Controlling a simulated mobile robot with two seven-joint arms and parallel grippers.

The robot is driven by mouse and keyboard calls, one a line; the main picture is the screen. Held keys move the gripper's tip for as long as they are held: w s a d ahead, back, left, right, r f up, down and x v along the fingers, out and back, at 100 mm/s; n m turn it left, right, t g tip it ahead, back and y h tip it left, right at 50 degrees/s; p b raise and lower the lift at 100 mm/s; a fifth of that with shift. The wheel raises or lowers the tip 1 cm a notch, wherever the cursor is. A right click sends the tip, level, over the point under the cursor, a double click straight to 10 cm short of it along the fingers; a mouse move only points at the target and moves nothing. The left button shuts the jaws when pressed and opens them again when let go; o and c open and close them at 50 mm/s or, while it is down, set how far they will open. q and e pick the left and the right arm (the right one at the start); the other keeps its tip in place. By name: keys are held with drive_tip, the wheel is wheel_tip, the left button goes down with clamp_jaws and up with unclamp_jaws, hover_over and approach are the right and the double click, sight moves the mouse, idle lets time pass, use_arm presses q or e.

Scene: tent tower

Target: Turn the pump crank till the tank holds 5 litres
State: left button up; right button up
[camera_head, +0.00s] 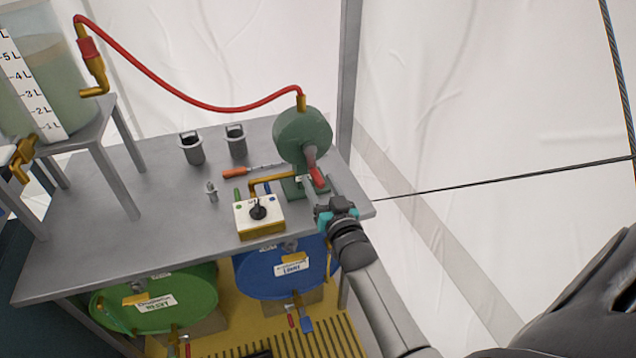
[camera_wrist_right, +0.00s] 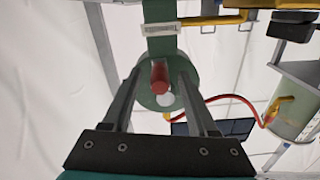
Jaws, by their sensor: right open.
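The pump (camera_head: 303,137) is a green round drum at the table's right end. Its crank has a red handle (camera_head: 318,178), which also shows in the right wrist view (camera_wrist_right: 160,77). My right gripper (camera_head: 322,190) is open just in front of the crank. In the right wrist view its two fingers (camera_wrist_right: 160,85) stand apart, one on each side of the red handle, with gaps visible. The tank (camera_head: 70,100) stands at upper left with a litre scale (camera_head: 30,92). Greenish liquid fills much of it; its exact level is hard to read. My left gripper is not in view.
A red hose (camera_head: 190,98) runs from tank to pump.

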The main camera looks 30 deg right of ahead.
drive_tip(key=shift+x, duration=0.8)
clamp_jaws()
idle(1.0)
